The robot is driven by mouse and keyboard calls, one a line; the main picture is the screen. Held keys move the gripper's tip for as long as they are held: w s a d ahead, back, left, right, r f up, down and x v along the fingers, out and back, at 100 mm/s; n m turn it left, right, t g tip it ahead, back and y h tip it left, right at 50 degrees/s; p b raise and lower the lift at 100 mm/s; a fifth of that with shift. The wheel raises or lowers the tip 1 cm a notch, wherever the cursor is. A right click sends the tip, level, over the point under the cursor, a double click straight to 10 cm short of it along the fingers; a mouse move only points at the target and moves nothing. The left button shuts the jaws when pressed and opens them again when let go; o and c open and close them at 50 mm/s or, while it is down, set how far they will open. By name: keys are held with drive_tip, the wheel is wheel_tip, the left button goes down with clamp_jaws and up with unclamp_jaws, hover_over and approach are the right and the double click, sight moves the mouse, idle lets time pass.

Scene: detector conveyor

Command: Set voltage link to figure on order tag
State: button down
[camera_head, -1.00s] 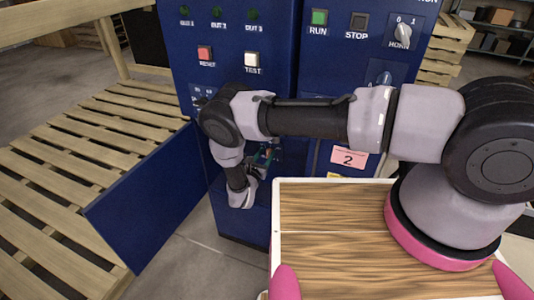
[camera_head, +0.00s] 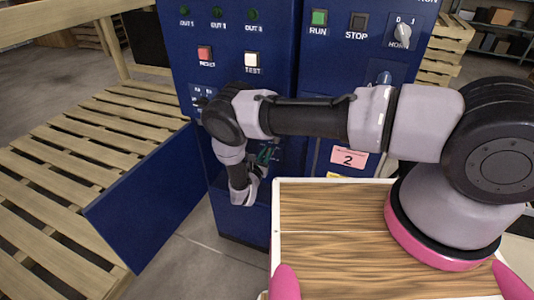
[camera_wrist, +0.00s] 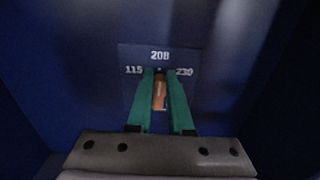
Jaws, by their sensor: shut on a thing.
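In the wrist view the voltage link (camera_wrist: 160,92), an orange-brown piece, stands between the two green fingers of my gripper (camera_wrist: 161,76). The fingers are shut on it. Its far end is close under the figure 208 on the dark blue plate (camera_wrist: 190,52), with 115 to its left and 230 to its right. The fingers partly cover the plate below these figures. In the head view my gripper (camera_head: 264,154) is inside the open blue cabinet, mostly hidden by my arm. No tag there shows a readable voltage figure.
The blue cabinet (camera_head: 276,70) has its door (camera_head: 150,205) swung open to the left, beside a slatted wooden pallet (camera_head: 60,150). A pink tag reading 2 (camera_head: 348,158) is on the front, with a partly hidden yellow label (camera_head: 338,175) below. Cabinet walls flank my gripper closely.

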drive_tip(key=shift+s+f, duration=0.1)
drive_tip(key=m, duration=0.3)
drive_tip(key=d+m, duration=0.1)
drive_tip(key=m, duration=0.3)
drive_tip(key=f+m, duration=0.1)
drive_tip(key=m, duration=0.3)
drive_tip(key=shift+s+d+f, duration=0.1)
drive_tip(key=shift+s+d, duration=0.15)
drive_tip(key=shift+s, duration=0.1)
drive_tip(key=shift+m, duration=0.3)
drive_tip(key=c, duration=0.8)
unclamp_jaws()
drive_tip(key=shift+a, duration=0.1)
drive_tip(key=v, duration=1)
drive_tip(key=shift+s, duration=0.35)
